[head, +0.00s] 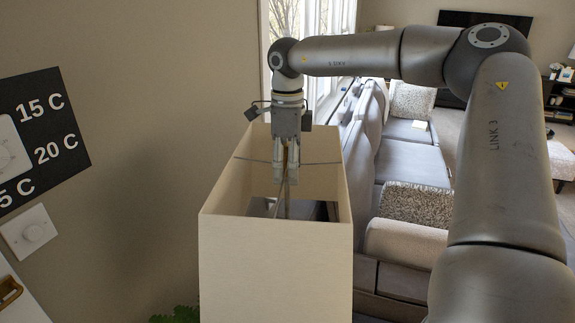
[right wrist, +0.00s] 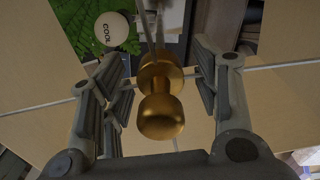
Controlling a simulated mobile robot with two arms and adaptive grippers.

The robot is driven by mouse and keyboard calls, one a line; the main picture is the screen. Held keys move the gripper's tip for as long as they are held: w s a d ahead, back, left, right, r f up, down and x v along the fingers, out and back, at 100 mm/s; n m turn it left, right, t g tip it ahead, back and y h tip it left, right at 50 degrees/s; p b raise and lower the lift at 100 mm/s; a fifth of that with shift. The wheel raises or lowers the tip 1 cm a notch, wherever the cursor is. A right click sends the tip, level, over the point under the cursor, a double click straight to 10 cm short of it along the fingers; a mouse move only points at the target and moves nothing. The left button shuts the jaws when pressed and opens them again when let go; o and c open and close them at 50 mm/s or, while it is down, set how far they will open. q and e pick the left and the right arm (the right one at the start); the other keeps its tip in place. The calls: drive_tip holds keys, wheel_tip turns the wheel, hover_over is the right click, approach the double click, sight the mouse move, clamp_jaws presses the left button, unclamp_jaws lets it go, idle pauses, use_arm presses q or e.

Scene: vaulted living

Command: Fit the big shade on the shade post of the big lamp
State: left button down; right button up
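The big shade (head: 275,265) is a beige, open-topped square box with thin cross wires near its top, in the middle of the head view. My right gripper (head: 285,175) points down into its top opening. In the right wrist view, a brass knob (right wrist: 160,117) stands between the fingers of my right gripper (right wrist: 165,80). Gaps show on both sides of the knob, so the fingers look open around it. Thin metal rods (right wrist: 155,30) run down beyond the knob. The lamp's base is hidden by the shade, and I cannot tell how the shade sits on the post. My left gripper is out of view.
A grey sofa (head: 405,155) stands behind and right. A green plant (right wrist: 95,22) and a round white piece marked COOL (right wrist: 111,30) show below.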

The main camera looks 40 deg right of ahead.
wheel_tip(320, 180, up, 12)
idle(0.6)
drive_tip(key=shift+f, duration=0.1)
idle(0.6)
